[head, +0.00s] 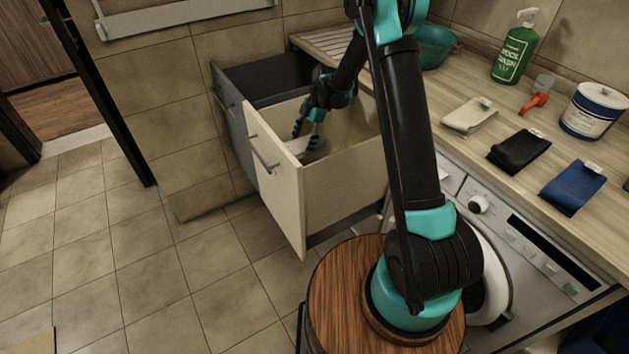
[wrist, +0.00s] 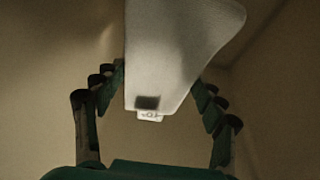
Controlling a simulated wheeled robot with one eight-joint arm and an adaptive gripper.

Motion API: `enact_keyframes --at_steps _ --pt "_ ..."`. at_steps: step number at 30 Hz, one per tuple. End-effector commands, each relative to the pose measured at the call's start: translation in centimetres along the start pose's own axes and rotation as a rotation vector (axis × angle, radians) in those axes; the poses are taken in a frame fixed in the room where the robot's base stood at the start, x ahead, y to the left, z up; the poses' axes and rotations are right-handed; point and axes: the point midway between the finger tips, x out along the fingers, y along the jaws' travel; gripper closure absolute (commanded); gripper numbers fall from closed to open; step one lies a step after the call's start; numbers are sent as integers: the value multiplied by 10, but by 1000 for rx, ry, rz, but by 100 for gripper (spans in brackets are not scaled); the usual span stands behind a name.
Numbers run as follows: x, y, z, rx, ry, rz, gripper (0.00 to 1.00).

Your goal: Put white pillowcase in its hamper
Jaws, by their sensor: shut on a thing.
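My gripper (head: 308,138) reaches down inside an open pull-out hamper with a cream front (head: 277,190). In the wrist view, its two fingers (wrist: 160,88) are closed from both sides on the white pillowcase (wrist: 180,45), which has a small dark patch and a tag at its near end. In the head view the pillowcase (head: 316,151) shows as a pale patch below the fingers, within the hamper walls. I cannot tell whether it touches the hamper's floor.
A dark grey open hamper (head: 264,80) stands behind the cream one. On the counter lie cream (head: 469,116), black (head: 519,151) and blue (head: 572,187) folded cloths. A washing machine (head: 525,245) is below.

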Motion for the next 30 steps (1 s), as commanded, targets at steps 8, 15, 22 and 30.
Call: enact_keyframes --at_steps 8,15,22,30 --pt "63 0 26 2 0 1 67" --pt "112 0 47 3 0 2 67" --pt "132 0 55 3 0 2 67" --pt "158 0 66 3 0 2 67"
